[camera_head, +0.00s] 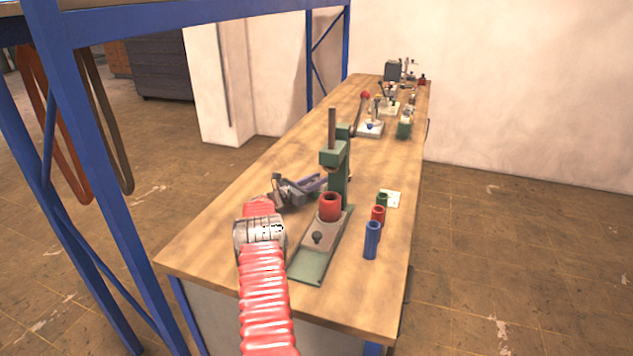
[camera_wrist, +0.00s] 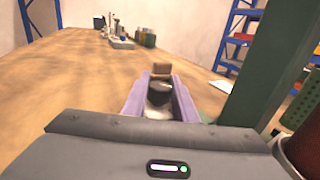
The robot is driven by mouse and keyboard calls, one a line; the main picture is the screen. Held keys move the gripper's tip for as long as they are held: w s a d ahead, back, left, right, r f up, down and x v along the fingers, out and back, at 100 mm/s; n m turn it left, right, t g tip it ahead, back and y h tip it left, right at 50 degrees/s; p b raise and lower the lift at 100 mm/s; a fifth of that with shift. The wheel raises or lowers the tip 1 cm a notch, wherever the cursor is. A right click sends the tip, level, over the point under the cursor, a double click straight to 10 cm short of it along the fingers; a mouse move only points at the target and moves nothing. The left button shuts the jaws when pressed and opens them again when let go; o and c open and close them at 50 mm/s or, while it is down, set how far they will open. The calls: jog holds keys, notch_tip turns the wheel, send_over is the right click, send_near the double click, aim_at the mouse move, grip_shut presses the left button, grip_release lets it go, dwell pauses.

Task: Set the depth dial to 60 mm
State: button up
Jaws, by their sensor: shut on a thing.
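A green press (camera_head: 338,165) stands on the bench with a red sleeve (camera_head: 330,207) under its ram. A small dark knob (camera_head: 317,237) sits on its base. I cannot make out a dial scale or reading in either view. My gripper (camera_head: 322,181), with purple fingers, is just left of the press column. In the wrist view my gripper (camera_wrist: 161,78) points along the bench, beside the green column at right. It is shut on a small brown block (camera_wrist: 161,68) between the fingertips; I cannot tell whether this is part of a dial. A dark rounded shape shows between the fingers.
A blue sleeve (camera_head: 371,240), a red sleeve (camera_head: 378,215) and a green sleeve (camera_head: 382,199) stand right of the press, near a pale card (camera_head: 393,199). More devices stand at the bench's far end. A blue rack frame (camera_head: 90,150) rises at left. The bench left of my gripper is clear.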

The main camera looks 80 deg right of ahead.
jog(key=shift+d+r+n+t+h, duration=0.15)
jog(key=shift+n+t+h, duration=0.5)
jog(key=shift+t, duration=0.35)
jog(key=shift+n, duration=0.25)
jog(key=shift+n+t+h, duration=0.35)
jog(key=shift+n+t, duration=0.05)
jog(key=shift+t, duration=0.4)
jog(key=shift+w, duration=0.1)
jog(key=o, duration=1)
jog(key=shift+a, duration=0.25)
jog(key=v, duration=1.3)
jog(key=shift+w+a, duration=0.1)
jog(key=shift+a, duration=0.15)
